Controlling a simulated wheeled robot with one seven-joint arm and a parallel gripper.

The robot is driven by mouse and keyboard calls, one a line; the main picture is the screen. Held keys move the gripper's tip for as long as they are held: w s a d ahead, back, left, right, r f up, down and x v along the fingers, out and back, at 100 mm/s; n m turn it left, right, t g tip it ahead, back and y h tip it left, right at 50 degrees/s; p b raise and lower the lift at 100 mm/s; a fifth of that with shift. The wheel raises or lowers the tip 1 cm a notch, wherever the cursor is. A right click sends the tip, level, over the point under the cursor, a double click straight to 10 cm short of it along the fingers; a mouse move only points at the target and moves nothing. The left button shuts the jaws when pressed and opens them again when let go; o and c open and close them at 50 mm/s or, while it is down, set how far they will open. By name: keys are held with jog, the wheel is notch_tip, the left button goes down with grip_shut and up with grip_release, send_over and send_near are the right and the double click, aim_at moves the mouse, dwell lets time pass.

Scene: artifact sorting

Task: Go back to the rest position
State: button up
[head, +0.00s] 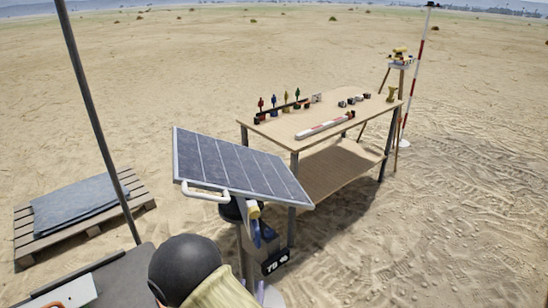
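My gripper cannot be made out in the head view. A wooden table (375,127) stands a little right of the middle. A row of several small coloured pieces, red, blue and green, stands at its left back. Several small dark and pale pieces lie toward its right side. A small yellow object (391,94) stands at the right end.
A tilted solar panel (240,165) stands in front of the table and hides its near left part. A pallet (24,240) with a grey sheet (75,204) lies at left. A tripod instrument (401,60) and striped pole (418,50) stand behind the table. Open sand surrounds everything.

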jog(key=w+d+r+m+g+p, duration=0.2)
jog(key=w+d+r+g+p, duration=0.4)
jog(key=d+g, duration=0.3)
jog(key=s+d+r+n+g+p, duration=0.2)
jog(key=s+d+r+g+p, duration=0.3)
jog(key=s+d+r, duration=0.7)
jog(key=shift+s+d+r+g, duration=0.35)
jog(key=shift+s+d+g, duration=0.35)
jog(key=shift+d, duration=0.5)
jog(key=shift+w+a, duration=0.1)
